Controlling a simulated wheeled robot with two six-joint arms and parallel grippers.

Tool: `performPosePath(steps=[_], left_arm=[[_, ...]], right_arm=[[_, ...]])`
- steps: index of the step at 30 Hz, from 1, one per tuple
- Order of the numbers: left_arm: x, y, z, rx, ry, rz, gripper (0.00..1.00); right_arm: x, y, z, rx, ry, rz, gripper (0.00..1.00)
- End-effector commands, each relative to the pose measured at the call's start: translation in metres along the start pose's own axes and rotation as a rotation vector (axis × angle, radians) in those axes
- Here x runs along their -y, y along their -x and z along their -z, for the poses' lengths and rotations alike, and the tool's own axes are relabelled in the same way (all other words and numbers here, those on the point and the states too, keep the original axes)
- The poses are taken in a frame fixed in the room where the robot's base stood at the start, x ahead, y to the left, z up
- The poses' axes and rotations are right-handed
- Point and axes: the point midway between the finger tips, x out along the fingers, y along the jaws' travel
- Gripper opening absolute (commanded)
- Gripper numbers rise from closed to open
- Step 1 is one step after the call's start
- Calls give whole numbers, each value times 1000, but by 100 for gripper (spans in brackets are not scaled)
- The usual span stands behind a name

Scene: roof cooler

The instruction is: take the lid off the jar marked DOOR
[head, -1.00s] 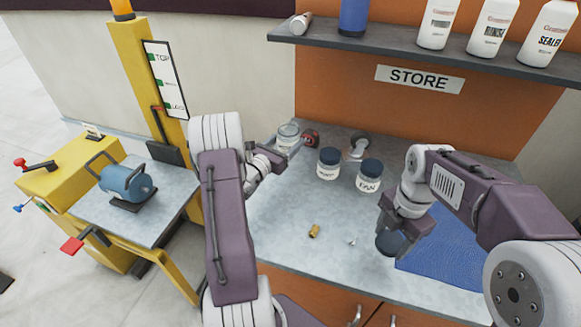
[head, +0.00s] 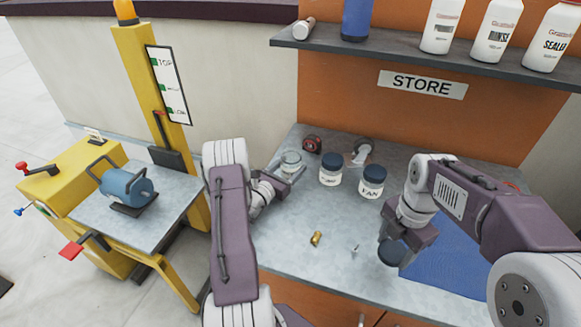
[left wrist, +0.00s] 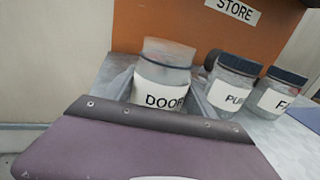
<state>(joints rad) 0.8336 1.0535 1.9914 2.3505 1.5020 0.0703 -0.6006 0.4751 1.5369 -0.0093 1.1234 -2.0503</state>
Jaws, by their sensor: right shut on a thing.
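The jar marked DOOR (left wrist: 160,88) is clear glass with a white label and no lid on its open top. In the head view the jar (head: 291,162) stands upright at the left of the counter. My left gripper (head: 283,183) has its fingers on either side of the jar and looks open around it; the contact is hard to see. My right gripper (head: 407,243) is shut on a dark blue lid (head: 390,253), low over the front right of the counter, near the blue mat. Its fingertips are partly hidden.
Two lidded jars, PU... (head: 331,169) and FAN (head: 371,182), stand right of the DOOR jar. A brass fitting (head: 316,239) and a small metal piece (head: 354,249) lie in front. The blue mat (head: 445,260) is at right.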

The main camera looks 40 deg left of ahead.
Motion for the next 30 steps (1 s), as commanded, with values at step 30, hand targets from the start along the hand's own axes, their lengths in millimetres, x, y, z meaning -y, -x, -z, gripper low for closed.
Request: performPosePath(steps=[30], left_arm=[[-1,90,-3,-1,3,-5,86]], right_arm=[[0,-2,0,0,0,0,11]])
